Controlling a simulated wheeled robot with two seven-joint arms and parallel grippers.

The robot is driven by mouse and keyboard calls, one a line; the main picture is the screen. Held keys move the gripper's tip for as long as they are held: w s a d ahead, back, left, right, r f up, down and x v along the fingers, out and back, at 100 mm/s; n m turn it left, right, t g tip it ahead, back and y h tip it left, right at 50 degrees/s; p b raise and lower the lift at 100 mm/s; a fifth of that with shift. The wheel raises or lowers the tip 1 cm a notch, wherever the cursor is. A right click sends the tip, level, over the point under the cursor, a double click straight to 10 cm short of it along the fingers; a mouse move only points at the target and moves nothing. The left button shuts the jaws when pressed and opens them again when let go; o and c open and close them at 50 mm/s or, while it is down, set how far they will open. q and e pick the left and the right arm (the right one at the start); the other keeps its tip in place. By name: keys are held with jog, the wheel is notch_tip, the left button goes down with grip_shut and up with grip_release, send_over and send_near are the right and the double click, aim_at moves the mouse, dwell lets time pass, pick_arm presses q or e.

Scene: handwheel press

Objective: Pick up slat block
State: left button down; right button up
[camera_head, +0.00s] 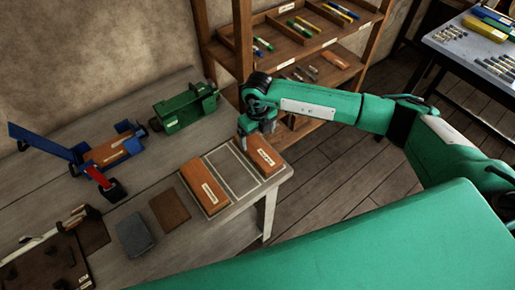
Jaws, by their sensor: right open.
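Two labelled orange-brown wooden blocks lie near the right end of the workbench; the labels are too small to read, so I cannot tell which is the slat block. One block (206,188) lies on the left of an outlined pale mat (233,173). The other block (266,157) lies on its right, close to the bench corner. My right gripper (243,143) is open and points down at the far left end of the right block. I cannot tell whether its fingers touch the block. My left gripper is not in view.
A blue clamp-like tool (112,150) with a long lever and a green machine (187,109) stand at the back of the workbench (175,239). A grey pad (133,235) and brown pad (169,209) lie in front. Wooden shelves (241,40) stand behind my right arm.

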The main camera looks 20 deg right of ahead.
aim_at(257, 147)
jog(key=shift+s+f+p, duration=0.1)
jog(key=shift+f+p, duration=0.15)
jog(key=shift+p, duration=0.1)
jog(key=f+p, duration=0.2)
jog(key=f, duration=0.1)
jog(key=shift+s+a+f, duration=0.1)
jog(key=shift+s+f, duration=0.05)
jog(key=shift+s, duration=0.05)
jog(key=shift+f, duration=0.65)
jog(key=c, duration=1.2)
jog(key=shift+w+r, duration=0.1)
jog(key=shift+c, duration=0.2)
